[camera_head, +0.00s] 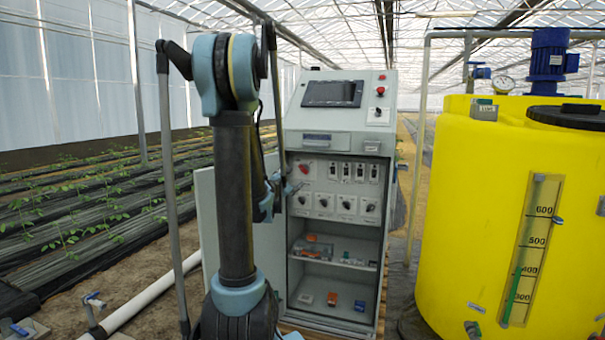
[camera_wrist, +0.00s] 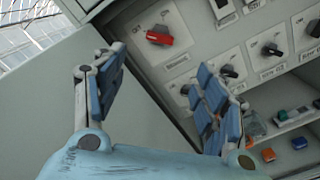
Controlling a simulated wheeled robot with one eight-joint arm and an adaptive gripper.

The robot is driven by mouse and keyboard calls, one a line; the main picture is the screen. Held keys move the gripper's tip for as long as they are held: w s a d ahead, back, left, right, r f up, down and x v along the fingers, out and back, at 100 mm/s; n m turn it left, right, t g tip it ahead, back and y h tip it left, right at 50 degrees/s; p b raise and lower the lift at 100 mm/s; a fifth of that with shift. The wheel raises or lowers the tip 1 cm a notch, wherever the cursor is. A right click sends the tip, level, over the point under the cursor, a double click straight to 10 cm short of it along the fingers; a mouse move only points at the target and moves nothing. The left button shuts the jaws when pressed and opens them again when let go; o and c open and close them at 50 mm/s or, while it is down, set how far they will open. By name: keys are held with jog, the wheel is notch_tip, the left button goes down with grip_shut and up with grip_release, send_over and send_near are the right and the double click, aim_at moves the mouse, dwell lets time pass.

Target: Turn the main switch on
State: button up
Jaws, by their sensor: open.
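The main switch (camera_head: 304,169) is a red rotary handle on a pale plate, at the upper left of the panel inside the open cabinet. In the wrist view the red handle (camera_wrist: 160,38) shows at the top, lying nearly level in that tilted picture. The plate's small markings are too blurred to read. My gripper (camera_wrist: 165,90) is open and empty, its blue-padded fingers spread below the red handle in that picture and apart from it. In the head view my gripper (camera_head: 277,192) is partly hidden behind my arm, close to the panel's left side.
The grey cabinet (camera_head: 335,136) has its door (camera_head: 209,225) swung open to the left. Black rotary knobs (camera_wrist: 271,49) sit beside and below the switch. Shelves below (camera_head: 336,262) hold small orange parts. A yellow tank (camera_head: 480,220) stands to the right.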

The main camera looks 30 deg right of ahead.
aim_at(303, 170)
jog(key=x, duration=1.7)
jog(key=shift+w+d, duration=0.15)
jog(key=shift+w, duration=0.05)
jog(key=c, duration=1.1)
